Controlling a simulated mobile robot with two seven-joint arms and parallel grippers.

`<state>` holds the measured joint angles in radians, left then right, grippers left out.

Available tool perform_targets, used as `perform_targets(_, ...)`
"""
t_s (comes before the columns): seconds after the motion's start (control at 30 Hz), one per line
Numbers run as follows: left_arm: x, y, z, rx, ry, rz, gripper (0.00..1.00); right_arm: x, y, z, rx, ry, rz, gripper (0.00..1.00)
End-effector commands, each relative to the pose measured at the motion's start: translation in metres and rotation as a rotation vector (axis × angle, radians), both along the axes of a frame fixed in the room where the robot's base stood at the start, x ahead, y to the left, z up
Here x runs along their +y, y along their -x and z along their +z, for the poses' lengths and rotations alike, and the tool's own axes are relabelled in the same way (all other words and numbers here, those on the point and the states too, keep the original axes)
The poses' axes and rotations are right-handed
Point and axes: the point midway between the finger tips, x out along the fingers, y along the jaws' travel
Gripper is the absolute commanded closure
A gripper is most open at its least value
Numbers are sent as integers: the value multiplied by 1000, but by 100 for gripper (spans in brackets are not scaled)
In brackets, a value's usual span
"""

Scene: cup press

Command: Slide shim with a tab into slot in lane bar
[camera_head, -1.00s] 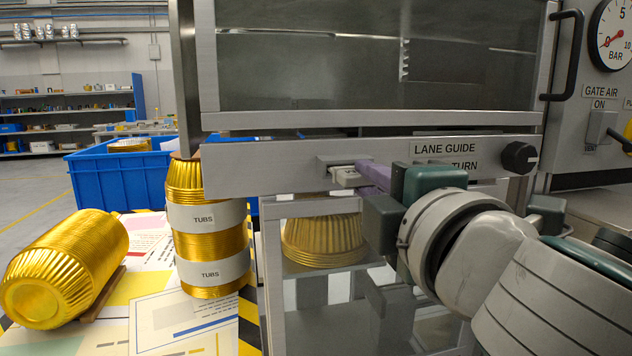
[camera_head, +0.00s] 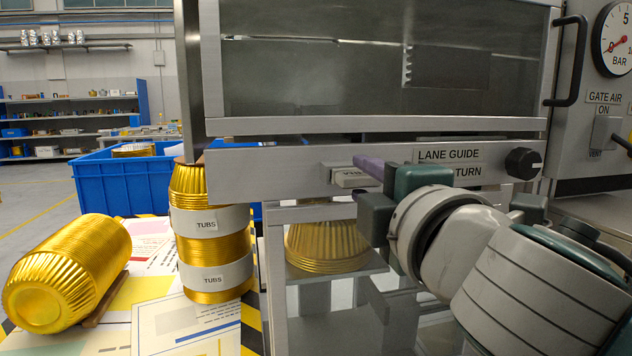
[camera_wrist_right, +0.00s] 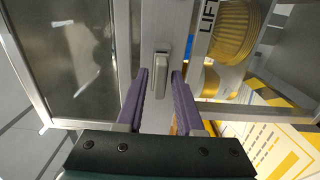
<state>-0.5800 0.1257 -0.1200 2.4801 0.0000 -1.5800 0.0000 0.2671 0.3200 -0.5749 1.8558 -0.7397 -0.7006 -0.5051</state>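The lane bar (camera_head: 270,173) is a long grey bar across the front of the machine. The shim's pale tab (camera_head: 350,178) sits at a raised slot plate on its face; the rest of the shim is hidden. It also shows in the right wrist view (camera_wrist_right: 160,75). My right gripper (camera_wrist_right: 161,74) has purple fingers spread on either side of the tab, with visible gaps in that view. It is open and holds nothing. In the head view its upper purple finger (camera_head: 369,166) is just right of and above the tab. My left gripper is not in view.
A black knob (camera_head: 522,163) is right of the LANE GUIDE label. A stack of gold tubs (camera_head: 210,232) stands close at the bar's left end, and another gold stack (camera_head: 66,270) lies on its side. A blue crate (camera_head: 122,184) is behind. A gold tub (camera_head: 327,245) sits below the bar.

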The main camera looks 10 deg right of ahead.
Motion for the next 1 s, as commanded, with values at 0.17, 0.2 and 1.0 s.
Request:
perform_targets(0.17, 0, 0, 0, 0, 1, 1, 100, 0, 0, 0, 0, 0, 0, 49)
perform_targets(0.2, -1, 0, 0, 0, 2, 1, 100, 0, 0, 0, 0, 0, 0, 49)
perform_targets(1.0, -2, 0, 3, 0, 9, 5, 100, -2, 95, -1, 2, 0, 1, 49)
